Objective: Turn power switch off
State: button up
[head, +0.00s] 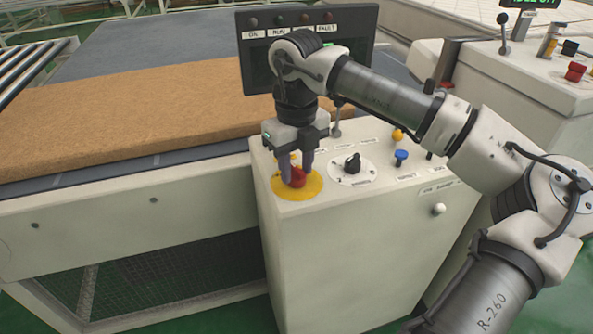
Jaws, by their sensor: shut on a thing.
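A red switch knob (298,178) sits on a round yellow plate (286,190) at the left end of the sloped top of a white control cabinet (340,245). My gripper (297,177) points down over it, shut with its two fingers on either side of the red knob. The fingers partly hide the knob, so its exact angle is hard to tell. Above and behind stands a dark panel (355,35) with lamps labelled ON, RUN and FAULT. The lamp over FAULT looks red and the lamp over RUN looks green.
A black rotary selector (353,163), a blue button (401,155) and a yellow button (397,135) are right of the knob. A brown mattress (130,110) lies on the conveyor at left. Another console (530,80) with a red button (575,72) stands at right.

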aim_at(296, 168)
jog(key=n+b, duration=0.1)
jog(key=n, duration=0.4)
jog(key=shift+n, duration=0.3)
dwell(0.4)
jog(key=o, duration=1)
notch_tip(296, 168, up, 14)
jog(key=shift+f, duration=0.1)
